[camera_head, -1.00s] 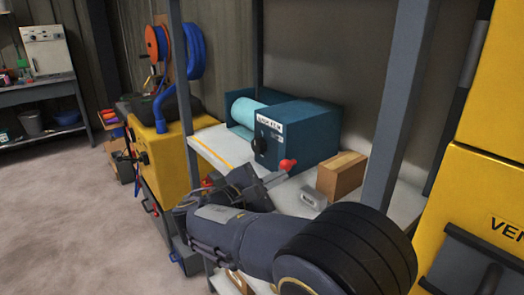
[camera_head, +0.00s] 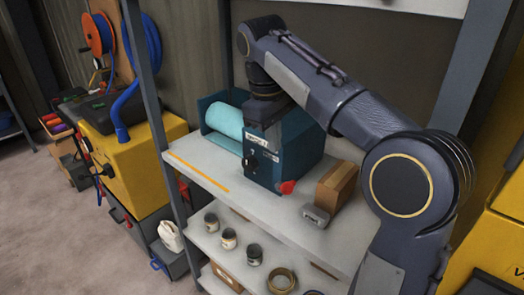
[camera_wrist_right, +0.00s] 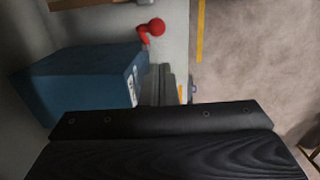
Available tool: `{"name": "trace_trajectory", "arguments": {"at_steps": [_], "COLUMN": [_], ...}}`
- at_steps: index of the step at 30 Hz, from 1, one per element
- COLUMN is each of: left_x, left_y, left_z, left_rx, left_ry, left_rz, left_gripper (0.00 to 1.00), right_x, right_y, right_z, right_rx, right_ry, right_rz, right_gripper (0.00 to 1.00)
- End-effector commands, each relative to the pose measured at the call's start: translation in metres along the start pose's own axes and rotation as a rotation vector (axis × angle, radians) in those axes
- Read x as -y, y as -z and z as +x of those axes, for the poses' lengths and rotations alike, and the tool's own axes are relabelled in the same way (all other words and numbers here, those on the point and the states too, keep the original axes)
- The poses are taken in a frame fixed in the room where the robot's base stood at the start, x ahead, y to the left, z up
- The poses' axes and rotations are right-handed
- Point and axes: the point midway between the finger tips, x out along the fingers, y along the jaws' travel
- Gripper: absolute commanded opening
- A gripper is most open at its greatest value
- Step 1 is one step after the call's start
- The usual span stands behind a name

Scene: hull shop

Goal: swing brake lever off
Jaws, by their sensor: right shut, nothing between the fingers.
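The brake lever shows as a red knob (camera_head: 287,187) low at the front right corner of a blue winch-like box (camera_head: 305,150) with a pale teal drum (camera_head: 224,121). In the right wrist view the red knob (camera_wrist_right: 156,27) sits on a short red arm beside the blue box (camera_wrist_right: 85,85). My right gripper (camera_head: 258,138) points down at the front of the box, left of and above the red knob. Its shut fingers (camera_wrist_right: 166,84) are empty and apart from the knob. Whether they touch the box front is unclear. My left gripper is out of view.
The box stands on a grey shelf bench (camera_head: 205,172) with a yellow stripe. A cardboard box (camera_head: 337,186) and a small grey block (camera_head: 316,215) sit to its right. Grey posts (camera_head: 155,100) frame the bench. A yellow machine (camera_head: 130,150) stands left.

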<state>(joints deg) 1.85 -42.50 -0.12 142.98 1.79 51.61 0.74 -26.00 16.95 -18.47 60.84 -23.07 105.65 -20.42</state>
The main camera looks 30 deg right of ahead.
Motion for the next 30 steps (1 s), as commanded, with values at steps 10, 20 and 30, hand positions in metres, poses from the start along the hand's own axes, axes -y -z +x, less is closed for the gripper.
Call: {"name": "trace_trajectory", "arguments": {"at_steps": [10, 20, 30], "left_x": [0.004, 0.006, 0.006], "left_y": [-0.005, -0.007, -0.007], "left_z": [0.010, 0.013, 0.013], "left_rx": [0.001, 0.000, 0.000], "left_ry": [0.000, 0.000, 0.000], "left_rz": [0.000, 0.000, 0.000], "left_gripper": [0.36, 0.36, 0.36], "right_x": [0.002, 0.002, 0.001], "right_y": [-0.001, 0.000, 0.000], "right_z": [0.052, 0.095, 0.098], "right_rx": [-0.003, -0.003, -0.005], "right_ry": [0.011, 0.009, 0.008], "right_rz": [0.002, 0.001, 0.001], "right_gripper": [0.00, 0.00, 0.00]}}
